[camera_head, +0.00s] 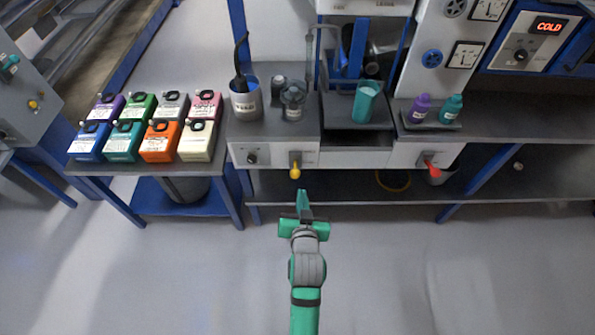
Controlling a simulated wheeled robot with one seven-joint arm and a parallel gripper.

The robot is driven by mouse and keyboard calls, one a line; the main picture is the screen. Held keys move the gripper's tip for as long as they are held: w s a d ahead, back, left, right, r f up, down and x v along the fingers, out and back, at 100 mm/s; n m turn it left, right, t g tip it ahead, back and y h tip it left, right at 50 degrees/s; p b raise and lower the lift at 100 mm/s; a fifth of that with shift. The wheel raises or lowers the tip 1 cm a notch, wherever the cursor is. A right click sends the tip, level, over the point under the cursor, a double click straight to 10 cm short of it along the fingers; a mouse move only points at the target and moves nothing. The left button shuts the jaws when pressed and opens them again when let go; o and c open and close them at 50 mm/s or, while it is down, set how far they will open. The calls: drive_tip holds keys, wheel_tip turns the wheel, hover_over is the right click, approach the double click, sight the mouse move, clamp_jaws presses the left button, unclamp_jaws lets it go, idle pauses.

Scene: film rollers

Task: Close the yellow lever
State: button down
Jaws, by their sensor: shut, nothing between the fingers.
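The yellow lever (295,171) sticks out from the front of the white panel under the left part of the bench and points downward. My gripper (303,193) is shut and empty. In the picture it shows just below the yellow lever, a little to its right, with its fingers pointing toward the bench. A small gap shows between the fingertips and the lever; the exact distance in depth I cannot tell.
A red lever (431,168) sits on the panel to the right, and a black knob (252,158) to the left. Colored boxes (159,142) fill the left table. A teal cup (366,101) stands on the bench. The floor (180,270) in front is clear.

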drive_tip(key=w+r, duration=0.2)
drive_tip(key=w, duration=0.1)
drive_tip(key=w+r, duration=0.1)
drive_tip(key=shift+w, duration=0.4)
drive_tip(key=shift+w+f, duration=0.1)
hover_over(297, 171)
drive_tip(key=s+d, duration=0.1)
drive_tip(key=s, duration=0.1)
wheel_tip(297, 171, down, 4)
drive_tip(key=shift+a+f, duration=0.2)
drive_tip(key=shift+f, duration=0.8)
drive_tip(key=shift+a+f, duration=0.2)
drive_tip(key=shift+f, duration=0.8)
